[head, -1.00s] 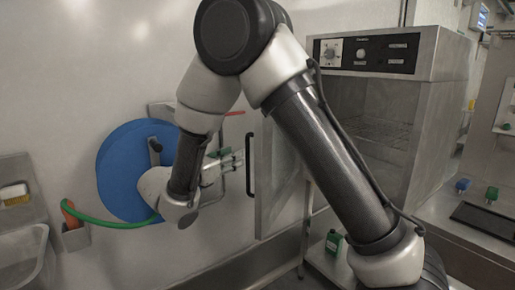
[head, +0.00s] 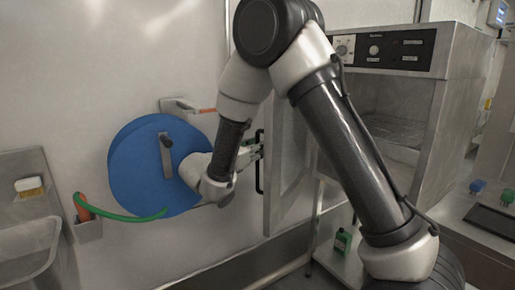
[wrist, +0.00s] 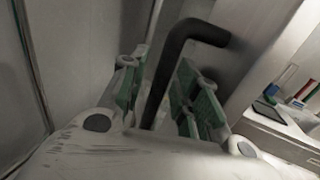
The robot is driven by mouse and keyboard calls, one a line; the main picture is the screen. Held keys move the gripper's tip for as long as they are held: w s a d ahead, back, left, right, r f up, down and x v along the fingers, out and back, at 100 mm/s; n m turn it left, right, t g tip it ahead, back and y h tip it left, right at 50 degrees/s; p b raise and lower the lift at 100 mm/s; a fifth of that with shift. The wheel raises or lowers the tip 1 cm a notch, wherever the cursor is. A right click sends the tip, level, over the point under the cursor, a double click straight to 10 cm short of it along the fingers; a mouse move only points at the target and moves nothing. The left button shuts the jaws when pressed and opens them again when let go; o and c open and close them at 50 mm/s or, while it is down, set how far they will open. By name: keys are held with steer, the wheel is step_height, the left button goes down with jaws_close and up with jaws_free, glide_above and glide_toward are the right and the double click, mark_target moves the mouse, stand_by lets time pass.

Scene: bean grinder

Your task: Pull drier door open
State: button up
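The drier (head: 390,110) stands on the right in the head view, and its door (head: 286,165) is swung wide open to the left, showing the inside. The dark bar handle (head: 260,162) is on the door's free edge. My gripper (head: 250,152) is at this handle. In the wrist view, the handle (wrist: 172,70) passes between my green-padded fingers (wrist: 162,95). The fingers are spread, with gaps showing beside the bar, so my gripper looks open around it. The lower end of the handle is hidden behind my gripper in the wrist view.
A blue hose reel (head: 135,175) with a green hose is on the wall, close to my wrist. A sink (head: 30,245) is at the far left. A green bottle (head: 343,240) stands on the shelf under the drier. A counter (head: 450,215) is at the right.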

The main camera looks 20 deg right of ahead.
jaws_close()
steer(key=w+a, duration=0.4)
steer(key=w, duration=0.1)
steer(key=shift+o, duration=1.3)
jaws_free()
steer(key=shift+w, duration=0.1)
steer(key=shift+a, duration=0.1)
steer(key=v, duration=1.2)
